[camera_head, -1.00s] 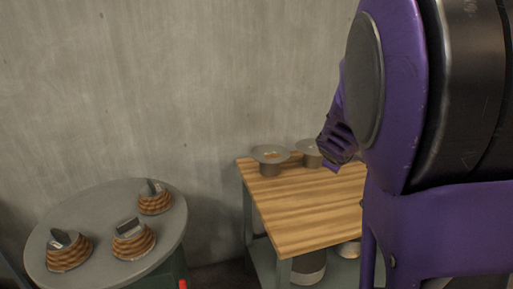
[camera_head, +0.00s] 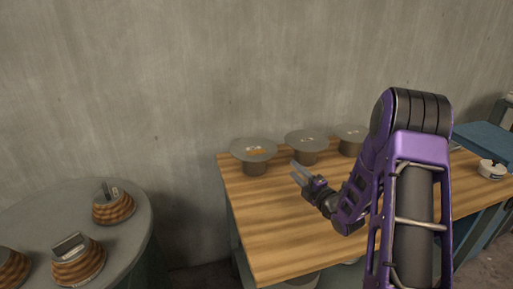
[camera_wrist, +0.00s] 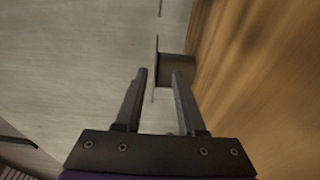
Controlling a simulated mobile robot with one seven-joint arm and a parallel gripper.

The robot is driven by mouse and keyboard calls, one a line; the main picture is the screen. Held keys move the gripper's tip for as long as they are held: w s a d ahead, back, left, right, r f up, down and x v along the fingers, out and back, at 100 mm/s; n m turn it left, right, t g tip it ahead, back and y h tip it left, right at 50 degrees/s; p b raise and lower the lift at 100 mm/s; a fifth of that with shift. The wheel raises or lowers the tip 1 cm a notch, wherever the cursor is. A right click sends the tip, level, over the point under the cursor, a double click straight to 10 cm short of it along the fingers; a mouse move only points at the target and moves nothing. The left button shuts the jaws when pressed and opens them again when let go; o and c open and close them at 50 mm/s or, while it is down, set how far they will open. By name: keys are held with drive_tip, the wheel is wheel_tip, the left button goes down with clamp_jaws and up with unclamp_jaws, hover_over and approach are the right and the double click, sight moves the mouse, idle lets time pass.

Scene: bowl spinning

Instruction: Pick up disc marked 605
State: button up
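Three wide grey discs sit on short grey cylinders in a row along the back of the wooden table. They are a left disc (camera_head: 253,150) with an orange mark, a middle disc (camera_head: 307,141) and a right disc (camera_head: 352,133). No number is readable on any of them. My gripper (camera_head: 297,172) is above the table, in front of the left and middle discs, with empty fingers. In the wrist view my gripper (camera_wrist: 161,74) is open, and one disc (camera_wrist: 154,70) shows edge-on ahead, between the fingertips in the picture. Which disc this is I cannot tell.
A round grey table (camera_head: 135,225) at the left holds several ribbed brown bases with grey pieces on top. A concrete wall (camera_head: 200,70) stands close behind the discs. The front of the wooden table (camera_head: 275,245) is clear. A blue bench with a white item (camera_head: 491,170) is at right.

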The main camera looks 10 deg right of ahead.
approach(269, 146)
drive_tip(key=x, duration=0.5)
drive_tip(key=shift+d+f, duration=0.25)
drive_tip(key=shift+f, duration=0.1)
drive_tip(key=shift+r+x, duration=0.15)
drive_tip(key=shift+x, duration=1.2)
drive_tip(key=shift+r+x, duration=0.1)
drive_tip(key=shift+x, duration=1.3)
drive_tip(key=shift+s+a, duration=0.1)
clamp_jaws()
